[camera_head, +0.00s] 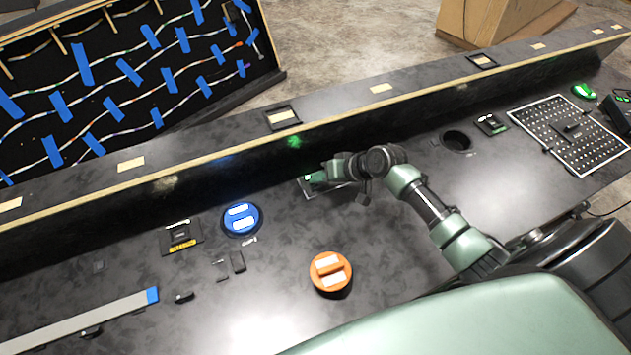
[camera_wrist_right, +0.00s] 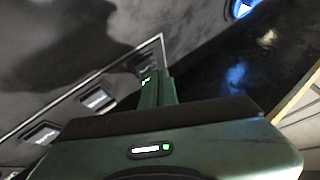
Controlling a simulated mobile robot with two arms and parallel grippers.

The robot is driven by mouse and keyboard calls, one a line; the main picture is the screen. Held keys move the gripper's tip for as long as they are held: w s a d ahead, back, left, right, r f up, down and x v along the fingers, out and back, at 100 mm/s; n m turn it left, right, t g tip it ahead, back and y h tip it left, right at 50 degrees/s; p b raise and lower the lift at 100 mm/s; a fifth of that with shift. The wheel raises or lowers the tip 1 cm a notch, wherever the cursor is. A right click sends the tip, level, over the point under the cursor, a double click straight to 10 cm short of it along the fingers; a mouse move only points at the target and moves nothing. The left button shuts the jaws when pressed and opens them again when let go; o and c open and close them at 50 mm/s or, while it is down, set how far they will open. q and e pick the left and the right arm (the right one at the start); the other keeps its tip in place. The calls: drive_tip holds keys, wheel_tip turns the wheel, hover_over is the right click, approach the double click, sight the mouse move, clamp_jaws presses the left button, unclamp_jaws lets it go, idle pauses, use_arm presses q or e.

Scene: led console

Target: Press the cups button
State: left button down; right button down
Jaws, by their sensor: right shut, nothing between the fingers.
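No label that reads "cups" can be made out, so I cannot tell which button is the cups button. My right gripper (camera_head: 318,178) is shut and empty, low over a small framed panel (camera_head: 308,191) against the back wall of the console. In the right wrist view, the gripper (camera_wrist_right: 156,88) points at one end of this panel, by its pale frame edge. Square buttons with pale labels (camera_wrist_right: 97,99) line the panel to the left of the fingers. The fingers hide what is under them, and contact cannot be told. My left gripper is not in view.
A round blue button (camera_head: 241,219) and a round orange button (camera_head: 330,272) stand on the dark console top. A raised back wall (camera_head: 225,170) runs close behind the panel. A round hole (camera_head: 456,141) and a pegboard (camera_head: 572,134) are to the right.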

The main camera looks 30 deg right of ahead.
sight(319, 186)
wheel_tip(319, 186, up, 6)
drive_tip(key=p, duration=0.6)
drive_tip(key=shift+r, duration=0.1)
